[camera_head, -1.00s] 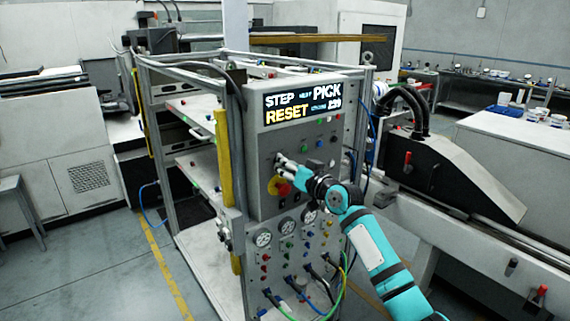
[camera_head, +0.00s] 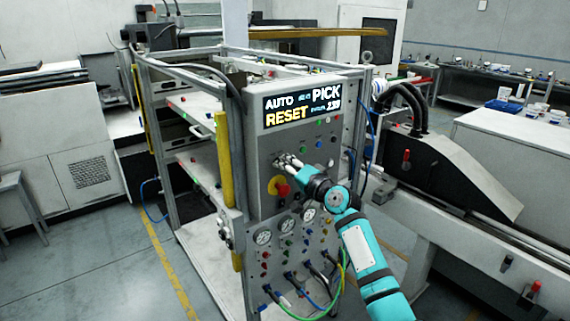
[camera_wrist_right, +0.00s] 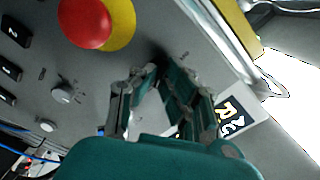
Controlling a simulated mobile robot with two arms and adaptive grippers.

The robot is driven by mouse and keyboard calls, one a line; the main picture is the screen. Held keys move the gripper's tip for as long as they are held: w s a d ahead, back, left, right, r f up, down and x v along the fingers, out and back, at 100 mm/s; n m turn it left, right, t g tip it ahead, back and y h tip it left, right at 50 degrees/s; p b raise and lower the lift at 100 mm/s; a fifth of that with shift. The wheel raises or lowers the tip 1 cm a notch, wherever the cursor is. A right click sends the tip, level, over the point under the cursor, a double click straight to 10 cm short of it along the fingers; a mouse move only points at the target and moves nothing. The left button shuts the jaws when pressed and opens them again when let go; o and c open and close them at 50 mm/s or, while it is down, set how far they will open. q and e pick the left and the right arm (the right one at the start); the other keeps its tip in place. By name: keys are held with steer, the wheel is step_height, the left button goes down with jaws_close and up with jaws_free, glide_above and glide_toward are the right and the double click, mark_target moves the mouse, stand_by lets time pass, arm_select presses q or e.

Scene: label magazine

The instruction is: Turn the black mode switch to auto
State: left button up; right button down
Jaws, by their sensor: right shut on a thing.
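The grey control panel (camera_head: 262,147) stands on a metal frame at the centre. My right gripper (camera_head: 281,160) is shut at the panel face, just above the red emergency button (camera_head: 283,189). In the wrist view its fingers (camera_wrist_right: 163,70) close on the black mode switch, which is almost fully hidden by them and in dark shadow. The switch's exact pointing cannot be made out. The display (camera_head: 301,104) at the panel's top reads AUTO, PICK and RESET. My left gripper is not in view.
The red button with its yellow collar (camera_wrist_right: 120,22) sits close beside the fingers. A small grey knob (camera_wrist_right: 62,94) is on the panel nearby. Gauges (camera_head: 286,223) and hoses are below. A yellow post (camera_head: 224,157) stands left of the panel.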

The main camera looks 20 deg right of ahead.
steer(key=shift+f+m, duration=0.2)
steer(key=shift+m, duration=0.2)
steer(key=c, duration=1.4)
jaws_free()
steer(key=shift+r, duration=0.1)
steer(key=shift+c, duration=0.2)
steer(key=v, duration=1.2)
